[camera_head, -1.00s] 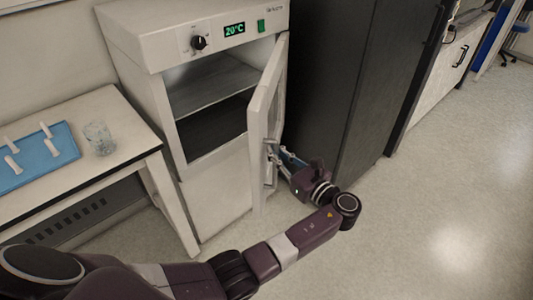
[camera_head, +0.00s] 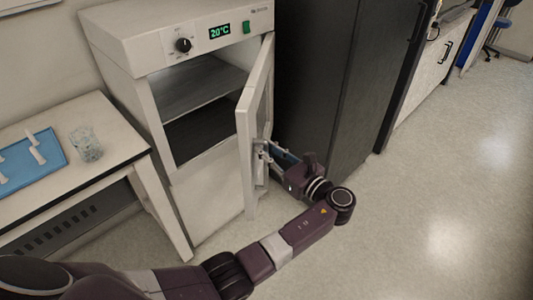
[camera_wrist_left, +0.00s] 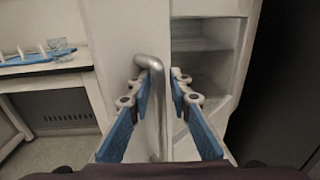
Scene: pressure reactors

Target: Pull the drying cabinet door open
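The white drying cabinet (camera_head: 205,205) stands left of centre in the head view, with its door (camera_head: 246,125) swung partly open to the right. The shelf and dark interior show. The door's metal handle (camera_wrist_left: 150,66) is an upright bar, seen in the left wrist view between the blue-padded fingers. My right gripper is not in view.
A white side table (camera_head: 110,125) left of the cabinet holds a blue tray (camera_head: 50,145) with white pieces and a glass beaker (camera_head: 87,144). A tall dark cabinet (camera_head: 325,80) stands close on the right, behind the door. The floor (camera_head: 420,220) at the right is clear.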

